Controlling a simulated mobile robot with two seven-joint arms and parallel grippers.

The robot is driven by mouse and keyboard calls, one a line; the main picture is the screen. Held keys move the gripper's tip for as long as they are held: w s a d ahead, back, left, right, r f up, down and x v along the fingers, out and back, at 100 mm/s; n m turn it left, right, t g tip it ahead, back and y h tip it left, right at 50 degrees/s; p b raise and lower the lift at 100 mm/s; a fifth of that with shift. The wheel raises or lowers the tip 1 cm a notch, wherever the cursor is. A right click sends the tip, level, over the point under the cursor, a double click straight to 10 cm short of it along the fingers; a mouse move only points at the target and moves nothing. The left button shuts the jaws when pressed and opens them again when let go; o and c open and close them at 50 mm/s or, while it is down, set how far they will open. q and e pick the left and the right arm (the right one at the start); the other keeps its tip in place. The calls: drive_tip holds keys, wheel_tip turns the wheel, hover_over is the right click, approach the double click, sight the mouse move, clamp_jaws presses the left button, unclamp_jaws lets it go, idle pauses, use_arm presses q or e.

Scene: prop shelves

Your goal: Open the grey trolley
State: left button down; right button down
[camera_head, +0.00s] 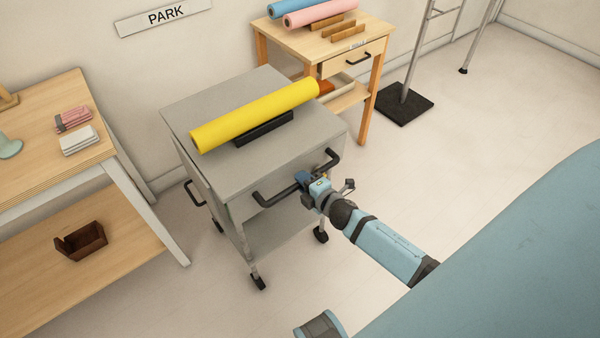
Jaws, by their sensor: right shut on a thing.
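The grey trolley (213,107) stands in the middle of the head view on black castors, with a flat top and a lower shelf. Its front drawer (247,208) has a long black bar handle (273,196). The drawer front sits close under the top; I see no clear gap. My right gripper (305,181) reaches in from the lower right and is shut on the bar handle near its middle, partly hiding it. A yellow roll (255,113) lies on the trolley top against a black holder (265,129). My left gripper is not in view.
A wooden table (35,120) with small stacks stands left, a brown box (81,241) on its lower shelf. A wooden drawer table (300,45) stands behind right, beside a metal stand with a black base (404,104). The floor (460,135) right of the trolley is clear.

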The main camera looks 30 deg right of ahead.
drive_tip(key=shift+s, duration=0.1)
idle(0.3)
drive_tip(key=c, duration=1.3)
unclamp_jaws()
drive_tip(key=v, duration=1.3)
drive_tip(key=shift+s, duration=0.4)
drive_tip(key=shift+r, duration=0.15)
